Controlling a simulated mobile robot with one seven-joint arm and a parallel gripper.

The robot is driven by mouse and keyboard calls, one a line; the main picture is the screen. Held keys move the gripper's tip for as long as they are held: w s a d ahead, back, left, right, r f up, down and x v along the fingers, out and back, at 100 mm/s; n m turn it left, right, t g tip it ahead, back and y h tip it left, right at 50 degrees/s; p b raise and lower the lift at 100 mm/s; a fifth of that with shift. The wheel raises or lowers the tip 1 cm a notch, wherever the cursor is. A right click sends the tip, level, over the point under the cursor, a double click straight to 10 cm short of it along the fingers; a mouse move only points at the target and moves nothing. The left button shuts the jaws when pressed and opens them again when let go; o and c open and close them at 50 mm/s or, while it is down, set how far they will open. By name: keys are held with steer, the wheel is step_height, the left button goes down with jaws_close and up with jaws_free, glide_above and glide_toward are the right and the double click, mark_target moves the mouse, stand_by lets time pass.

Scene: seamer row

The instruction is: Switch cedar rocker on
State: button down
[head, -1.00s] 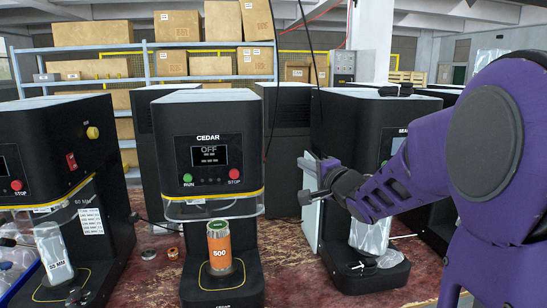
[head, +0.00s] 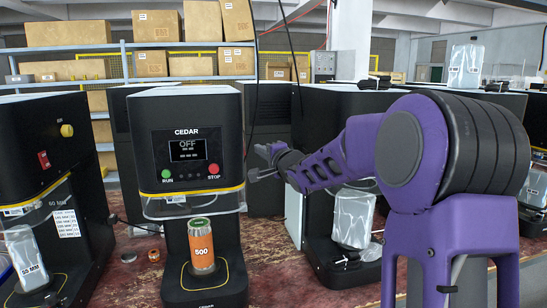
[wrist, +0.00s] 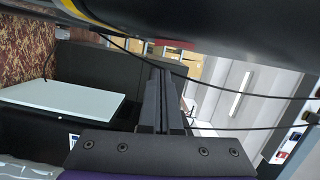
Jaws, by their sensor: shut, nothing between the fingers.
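The black CEDAR machine (head: 190,112) stands left of centre in the head view. Its screen (head: 188,150) reads OFF, with a green RUN button and a red STOP button below. No rocker shows on its front, and its right side is turned from the head camera. In the wrist view the dark machine body (wrist: 230,25) fills the top, with a red patch (wrist: 173,43) at its lower edge, possibly the rocker seen edge-on. My gripper (head: 256,163) is shut and empty, just right of the machine; its closed fingers also show in the wrist view (wrist: 158,80).
An orange 500 can (head: 202,250) stands on the machine's base. The left machine has a red rocker (head: 44,160) on its side. Another black machine (head: 335,125) stands to the right, beside a pale panel (wrist: 62,98). Dark cables (head: 252,80) hang near my gripper.

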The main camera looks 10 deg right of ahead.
steer(key=shift+a+f, duration=0.1)
steer(key=shift+a, duration=0.9)
steer(key=shift+a+f+m+p, duration=0.15)
steer(key=shift+a+m+p, duration=0.15)
steer(key=shift+a+m, duration=0.15)
steer(key=shift+d, duration=0.15)
